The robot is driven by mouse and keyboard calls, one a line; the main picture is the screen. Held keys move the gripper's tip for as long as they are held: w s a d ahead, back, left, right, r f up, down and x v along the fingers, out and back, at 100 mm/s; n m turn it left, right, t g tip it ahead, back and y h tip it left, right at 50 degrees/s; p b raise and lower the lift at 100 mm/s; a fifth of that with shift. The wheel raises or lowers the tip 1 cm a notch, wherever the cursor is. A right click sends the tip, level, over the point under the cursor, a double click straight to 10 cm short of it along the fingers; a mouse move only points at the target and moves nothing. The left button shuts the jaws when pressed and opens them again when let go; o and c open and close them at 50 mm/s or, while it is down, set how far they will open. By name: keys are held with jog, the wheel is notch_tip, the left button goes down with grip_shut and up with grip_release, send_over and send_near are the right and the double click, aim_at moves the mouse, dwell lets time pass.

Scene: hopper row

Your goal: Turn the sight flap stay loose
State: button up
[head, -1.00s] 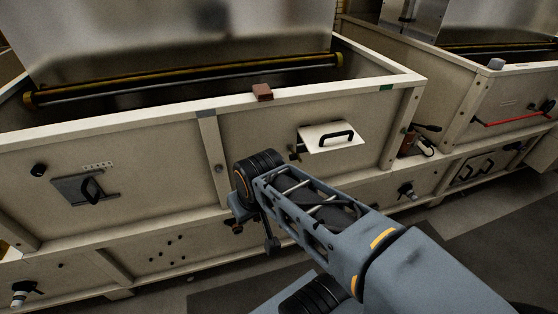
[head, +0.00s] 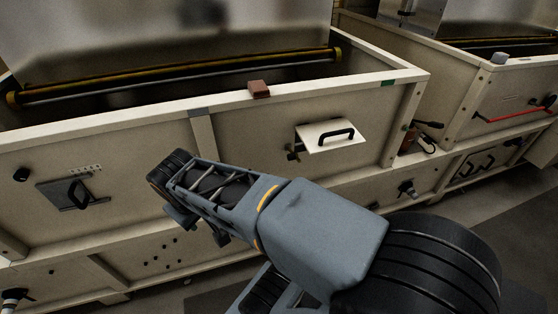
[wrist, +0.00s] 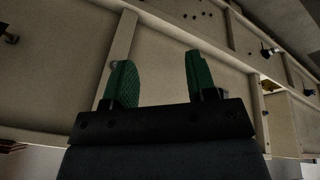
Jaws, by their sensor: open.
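The sight flap (head: 332,136) is a pale plate with a black handle, on the front of the cream hopper in the head view. It stands tilted out from the wall. A small brass-coloured and dark fitting (head: 293,150) sits at its left edge, perhaps the stay; its exact shape and setting are too small to tell. My gripper (wrist: 160,78) is open and empty in the wrist view, its two green fingers apart before a cream panel. In the head view my arm reaches left of the flap, with the fingers not clearly visible. The flap is not recognisable in the wrist view.
A grey closed flap (head: 76,194) with a black handle is on the left panel. A brown block (head: 259,89) sits on the hopper rim. A valve fitting (head: 408,188) projects lower right. Another hopper with a red bar (head: 515,114) stands right. Open floor lies at right.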

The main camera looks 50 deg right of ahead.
jog(key=w+d+f+g+h+b, duration=0.2)
jog(key=d+f+g+h+b, duration=0.35)
jog(key=d, duration=0.85)
jog(key=n+g+h+b, duration=0.2)
jog(key=h+b, duration=0.4)
jog(key=h, duration=0.2)
send_near(288, 158)
jog(key=shift+n, duration=0.3)
jog(key=x, duration=1.1)
jog(key=shift+s+d, duration=0.15)
jog(key=shift+c, duration=0.5)
grip_shut()
